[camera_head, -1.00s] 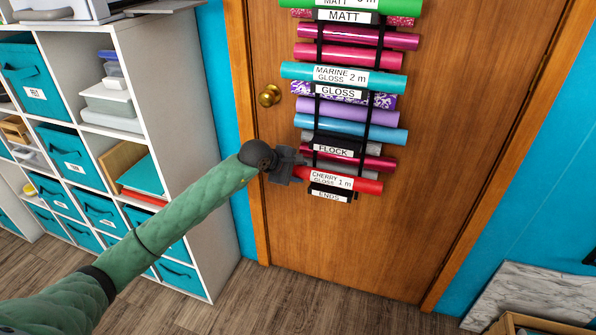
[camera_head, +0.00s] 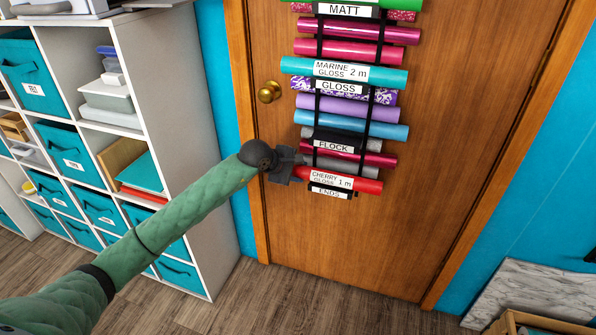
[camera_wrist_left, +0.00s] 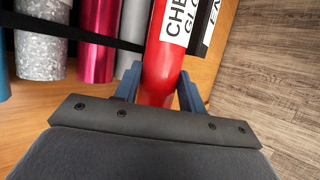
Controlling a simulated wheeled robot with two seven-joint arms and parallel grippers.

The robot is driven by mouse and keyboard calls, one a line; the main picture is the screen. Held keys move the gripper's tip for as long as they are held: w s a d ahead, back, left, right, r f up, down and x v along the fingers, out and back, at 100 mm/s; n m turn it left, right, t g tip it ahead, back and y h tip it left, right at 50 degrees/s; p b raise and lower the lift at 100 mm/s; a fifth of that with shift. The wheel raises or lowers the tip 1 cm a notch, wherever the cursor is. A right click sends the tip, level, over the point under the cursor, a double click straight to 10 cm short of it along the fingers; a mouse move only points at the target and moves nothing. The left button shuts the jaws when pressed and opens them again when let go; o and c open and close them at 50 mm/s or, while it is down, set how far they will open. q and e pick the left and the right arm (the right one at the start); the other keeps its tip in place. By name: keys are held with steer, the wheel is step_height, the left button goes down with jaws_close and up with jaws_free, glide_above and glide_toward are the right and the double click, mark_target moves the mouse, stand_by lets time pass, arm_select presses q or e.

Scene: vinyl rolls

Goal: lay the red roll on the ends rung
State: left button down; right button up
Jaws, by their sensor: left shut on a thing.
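The red roll (camera_head: 369,186) has a white label reading CHERRY GLOSS 1 m and lies level across the front of the rack on the door. My left gripper (camera_head: 299,168) is shut on its left end. In the left wrist view the red roll (camera_wrist_left: 165,75) sits between the two blue-grey fingers of the left gripper (camera_wrist_left: 160,95). The ends rung, with its ENDS label (camera_head: 326,191), is at the bottom of the rack, just below and partly behind the red roll. Whether the roll touches the rung cannot be told. My right gripper is not in view.
Above hang several other rolls, with a crimson roll (camera_head: 375,159) and a grey roll (camera_head: 350,167) close over the red one. A brass doorknob (camera_head: 269,91) is left of the rack. A white shelf unit (camera_head: 185,130) stands left. The lower door is clear.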

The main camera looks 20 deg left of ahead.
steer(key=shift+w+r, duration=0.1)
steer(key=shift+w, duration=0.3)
arm_select(q)
steer(key=shift+f+b, duration=0.25)
steer(key=shift+b, duration=0.1)
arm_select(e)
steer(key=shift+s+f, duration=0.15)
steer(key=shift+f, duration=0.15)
arm_select(q)
steer(key=c, duration=0.7)
jaws_free()
steer(key=shift+c, duration=0.2)
